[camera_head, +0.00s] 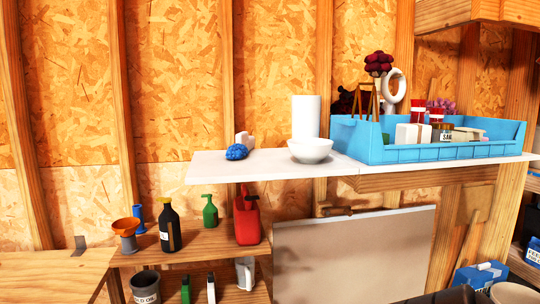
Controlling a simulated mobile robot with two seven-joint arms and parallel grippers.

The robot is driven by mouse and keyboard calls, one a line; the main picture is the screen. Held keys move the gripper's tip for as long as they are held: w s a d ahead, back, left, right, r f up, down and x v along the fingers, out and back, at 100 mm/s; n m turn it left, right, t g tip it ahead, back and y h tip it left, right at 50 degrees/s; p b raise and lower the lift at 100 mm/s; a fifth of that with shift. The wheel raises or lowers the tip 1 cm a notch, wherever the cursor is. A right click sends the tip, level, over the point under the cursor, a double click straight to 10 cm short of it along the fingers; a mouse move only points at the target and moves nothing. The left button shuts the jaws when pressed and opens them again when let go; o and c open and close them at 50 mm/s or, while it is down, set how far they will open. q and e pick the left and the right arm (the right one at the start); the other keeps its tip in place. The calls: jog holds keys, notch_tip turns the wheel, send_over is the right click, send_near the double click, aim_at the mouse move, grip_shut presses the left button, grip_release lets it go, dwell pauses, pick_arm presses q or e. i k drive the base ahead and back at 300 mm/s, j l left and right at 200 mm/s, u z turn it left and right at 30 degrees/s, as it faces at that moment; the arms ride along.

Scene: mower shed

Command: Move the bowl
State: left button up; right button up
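A white bowl (310,151) stands upright on the white shelf top (260,169), near its front edge. It is just in front of a white cylinder that looks like a paper roll (306,115). The bowl's inside is mostly hidden at this angle. Another bowl-like round rim (514,293) shows at the bottom right corner, cut off by the frame. Neither of my grippers is in the head view.
A blue bin (400,154) full of items stands right of the bowl. A blue lumpy object (236,153) lies to its left. Bottles, a red can (247,216) and an orange funnel (126,227) stand on the lower shelf. The white top's left end is clear.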

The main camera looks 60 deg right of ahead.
aim_at(308, 150)
jog(key=z, duration=2.2)
